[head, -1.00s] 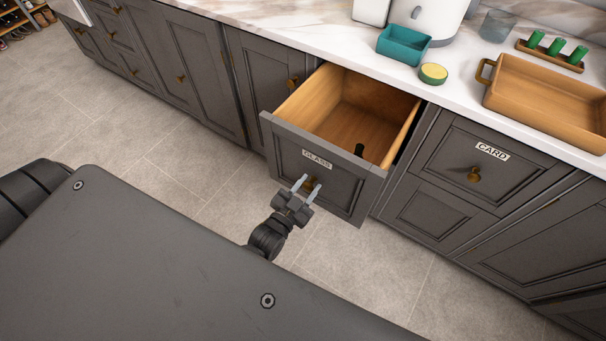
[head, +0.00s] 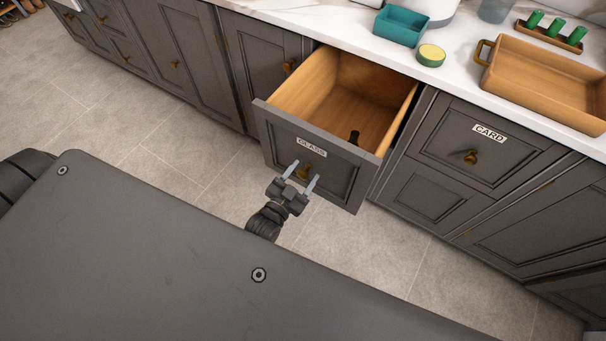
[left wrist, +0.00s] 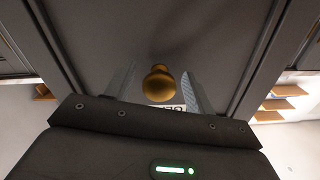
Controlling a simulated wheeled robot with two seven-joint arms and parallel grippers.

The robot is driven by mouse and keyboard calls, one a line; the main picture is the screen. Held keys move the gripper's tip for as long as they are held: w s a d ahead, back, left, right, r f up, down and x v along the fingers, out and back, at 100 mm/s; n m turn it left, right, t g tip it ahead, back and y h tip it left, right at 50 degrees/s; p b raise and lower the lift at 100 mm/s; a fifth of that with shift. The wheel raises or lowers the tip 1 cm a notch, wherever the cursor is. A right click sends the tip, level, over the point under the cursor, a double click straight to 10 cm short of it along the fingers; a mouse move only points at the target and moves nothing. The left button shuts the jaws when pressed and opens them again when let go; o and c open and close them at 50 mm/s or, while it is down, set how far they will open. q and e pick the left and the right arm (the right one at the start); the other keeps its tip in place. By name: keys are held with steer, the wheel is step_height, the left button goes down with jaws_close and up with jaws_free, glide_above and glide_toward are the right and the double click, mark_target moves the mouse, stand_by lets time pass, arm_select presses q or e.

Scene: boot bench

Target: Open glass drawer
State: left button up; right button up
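The glass drawer (head: 340,176), a grey front with a GLASS label, stands pulled well out of the cabinet. My left gripper (head: 302,176) is at the drawer's brass knob (head: 305,171). In the left wrist view the knob (left wrist: 158,84) sits between the two fingers (left wrist: 160,87), with a gap on each side, so the gripper is open. My right gripper is not in view.
The CARD drawer (head: 488,150) to the right is shut. On the counter above stand a teal bin (head: 401,28), a round yellow-topped green item (head: 431,55) and a wooden tray (head: 540,85). Bare tiled floor (head: 350,245) lies in front of the cabinets.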

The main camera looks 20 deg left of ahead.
arm_select(q)
steer(key=s+a+b, duration=0.1)
steer(key=s, duration=0.9)
steer(key=shift+s+a, duration=0.3)
steer(key=shift+s, duration=0.05)
steer(key=s+a+f+n+g, duration=0.1)
steer(key=s+f+g, duration=0.35)
steer(key=f, duration=0.75)
steer(key=s+a+f+g, duration=0.1)
steer(key=s+f+g, duration=0.4)
steer(key=f, duration=0.7)
steer(key=s+a+f+g+y, duration=0.1)
steer(key=s+a+f+g, duration=0.1)
steer(key=s+f, duration=0.3)
steer(key=s+a+f+g+y, duration=0.1)
steer(key=s+a+f+g, duration=0.1)
steer(key=s+f, duration=0.4)
steer(key=s+a+f+n+g, duration=0.1)
steer(key=s+a+f+g, duration=0.2)
steer(key=s+f, duration=0.2)
steer(key=shift+s+a+f+y, duration=0.2)
steer(key=shift+a+f+y, duration=0.1)
steer(key=shift+a+y, duration=0.1)
